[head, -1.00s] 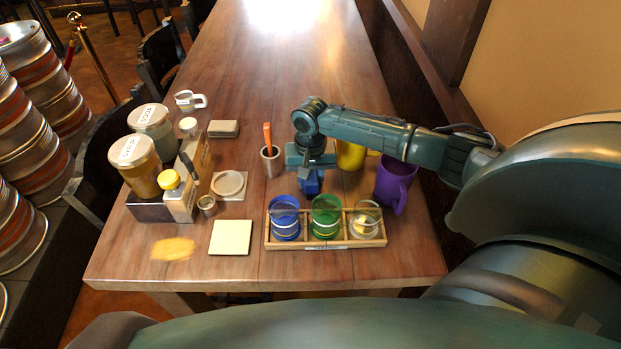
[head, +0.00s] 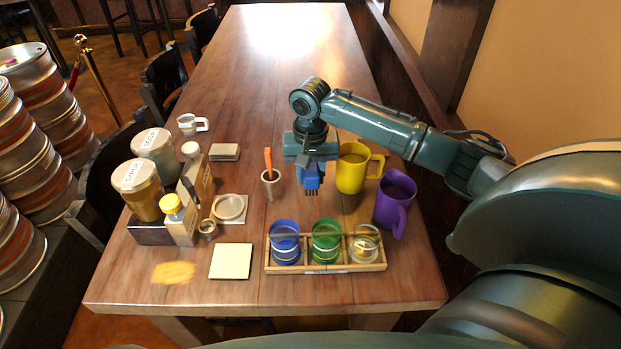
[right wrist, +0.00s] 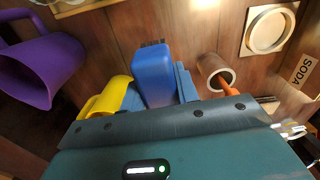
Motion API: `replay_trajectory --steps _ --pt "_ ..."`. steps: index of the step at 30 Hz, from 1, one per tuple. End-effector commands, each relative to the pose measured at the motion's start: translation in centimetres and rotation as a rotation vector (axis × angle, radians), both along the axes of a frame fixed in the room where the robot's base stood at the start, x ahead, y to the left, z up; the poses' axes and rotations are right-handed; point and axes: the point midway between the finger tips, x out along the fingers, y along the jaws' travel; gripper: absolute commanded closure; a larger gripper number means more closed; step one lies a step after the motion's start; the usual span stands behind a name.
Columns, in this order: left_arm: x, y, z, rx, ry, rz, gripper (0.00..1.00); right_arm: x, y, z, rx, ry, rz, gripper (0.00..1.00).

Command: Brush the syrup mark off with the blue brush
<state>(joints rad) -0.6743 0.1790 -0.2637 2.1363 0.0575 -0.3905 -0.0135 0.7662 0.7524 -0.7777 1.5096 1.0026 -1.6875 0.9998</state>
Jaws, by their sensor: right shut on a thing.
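The syrup mark (head: 173,273) is a yellow-amber smear on the table's near left corner, left of a pale yellow pad. My right gripper (head: 309,172) is shut on the blue brush (head: 311,186) and holds it above the table, bristles down, behind the glass rack. The blue brush (right wrist: 153,77) also shows in the right wrist view, between the fingers, with dark bristles at its far end. The brush is far to the right of the mark and apart from it. My left gripper is not in view.
A wooden rack (head: 352,268) holds blue, green and clear glasses. Yellow (head: 352,170) and purple (head: 394,203) mugs stand right of the brush. A small cup (head: 271,188) with an orange handle stands left. The syrup jar (head: 140,190) and bottles stand behind the mark. The far table is clear.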

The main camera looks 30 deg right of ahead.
Motion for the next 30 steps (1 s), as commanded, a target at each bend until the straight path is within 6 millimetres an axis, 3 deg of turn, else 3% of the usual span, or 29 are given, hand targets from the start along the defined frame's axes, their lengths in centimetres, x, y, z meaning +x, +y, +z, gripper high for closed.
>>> replay_trajectory --steps 3,4,11,30 --pt "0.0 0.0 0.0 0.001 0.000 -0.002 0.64 0.0 0.0 0.0 0.001 0.000 0.000 0.93" --pt "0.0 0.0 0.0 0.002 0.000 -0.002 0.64 0.0 0.0 0.0 0.001 0.000 0.000 0.70" --pt "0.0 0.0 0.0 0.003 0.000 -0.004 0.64 0.0 0.0 0.0 0.001 0.000 0.000 0.87" --pt "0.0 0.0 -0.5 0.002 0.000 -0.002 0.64 0.0 0.0 -3.3 0.001 0.000 0.000 0.88"
